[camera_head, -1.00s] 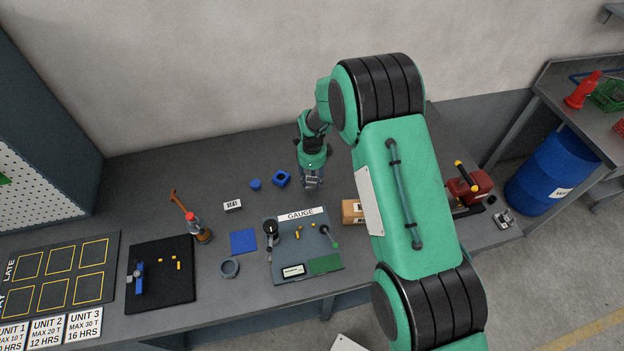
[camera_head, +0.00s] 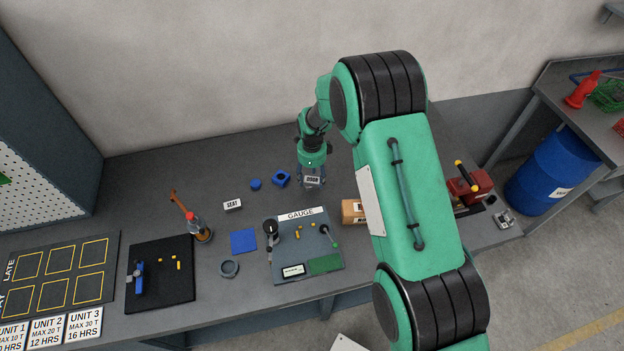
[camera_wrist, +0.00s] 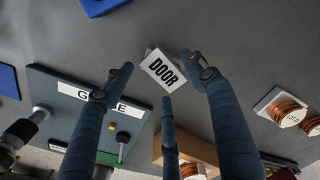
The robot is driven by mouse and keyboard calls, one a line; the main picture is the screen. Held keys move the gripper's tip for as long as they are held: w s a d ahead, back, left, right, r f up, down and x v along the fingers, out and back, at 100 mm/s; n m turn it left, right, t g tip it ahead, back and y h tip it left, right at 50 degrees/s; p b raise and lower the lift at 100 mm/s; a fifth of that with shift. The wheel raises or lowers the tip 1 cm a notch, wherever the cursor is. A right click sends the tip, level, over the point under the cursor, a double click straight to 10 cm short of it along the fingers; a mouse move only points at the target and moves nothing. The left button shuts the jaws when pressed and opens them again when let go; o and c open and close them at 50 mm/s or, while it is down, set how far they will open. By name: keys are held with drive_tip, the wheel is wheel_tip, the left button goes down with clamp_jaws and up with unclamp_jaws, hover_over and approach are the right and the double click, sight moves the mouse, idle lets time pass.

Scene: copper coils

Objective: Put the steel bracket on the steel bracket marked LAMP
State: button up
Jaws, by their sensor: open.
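A small pale block labelled DOOR (camera_wrist: 162,70), which looks like a steel bracket, lies under my gripper (camera_wrist: 160,82). In the wrist view it shows between the spread fingertips, turned at an angle, with a grey edge of metal beside it. In the head view the DOOR label (camera_head: 313,180) shows just below my gripper (camera_head: 311,174). My gripper is open; whether any finger touches the block is unclear. A similar block labelled SEAT (camera_head: 233,204) stands to the left on the bench. I can read no LAMP mark; my arm hides part of the bench.
A GAUGE board (camera_head: 284,252) with small fittings lies in front. Blue parts (camera_head: 281,178) sit left of my gripper. A cardboard-brown box (camera_head: 352,212) is close on the right. Copper coils on pale plates (camera_wrist: 283,108) show at right in the wrist view. The bench behind the blue parts is clear.

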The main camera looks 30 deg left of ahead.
sight(312, 181)
wheel_tip(312, 181, up, 11)
drive_tip(key=shift+r+b, duration=0.15)
drive_tip(key=shift+b, duration=0.15)
idle(0.9)
idle(0.3)
